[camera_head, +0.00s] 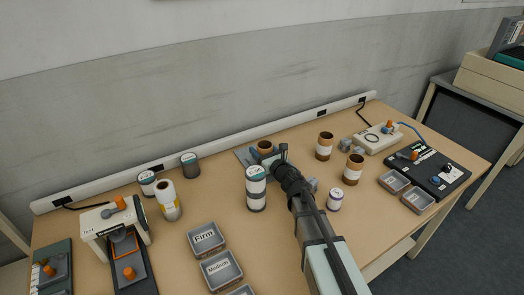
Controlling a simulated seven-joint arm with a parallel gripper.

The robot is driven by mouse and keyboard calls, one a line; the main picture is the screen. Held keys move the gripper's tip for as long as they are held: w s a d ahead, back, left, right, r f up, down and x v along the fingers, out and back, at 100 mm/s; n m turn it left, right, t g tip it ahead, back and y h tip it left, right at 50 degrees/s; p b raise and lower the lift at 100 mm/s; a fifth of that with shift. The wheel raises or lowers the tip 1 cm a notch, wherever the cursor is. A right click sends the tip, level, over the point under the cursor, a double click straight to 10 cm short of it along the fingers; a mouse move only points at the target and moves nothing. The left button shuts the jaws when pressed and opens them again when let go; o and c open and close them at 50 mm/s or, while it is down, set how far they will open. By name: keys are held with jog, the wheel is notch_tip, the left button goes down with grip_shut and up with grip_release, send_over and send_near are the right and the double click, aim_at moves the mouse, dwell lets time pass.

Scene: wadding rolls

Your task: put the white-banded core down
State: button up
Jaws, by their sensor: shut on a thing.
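A brown core (265,147) with a dark open top shows at the back middle of the table, at a grey plate (243,156). My gripper (271,156) is shut on this core. The gripper hides the core's lower part, so its white band and whether it touches the plate cannot be told. Two other brown cores with white bands stand upright to the right, one farther back (325,146) and one nearer (353,169).
A tall white-and-grey roll (256,188) stands just left of my arm; a small white jar (335,199) stands right of it. Grey trays (207,238) line the front. Rolls (168,200) and a white device (113,217) stand left; devices (378,138) stand right.

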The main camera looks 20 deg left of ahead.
jog(key=shift+f, duration=0.2)
jog(key=o, duration=1.1)
jog(key=shift+c, duration=0.2)
jog(key=shift+r, duration=0.2)
jog(key=shift+s+d, duration=0.2)
jog(key=shift+s, duration=0.05)
jog(key=v, duration=1.1)
jog(key=shift+s+d, duration=0.1)
jog(key=shift+d, duration=0.1)
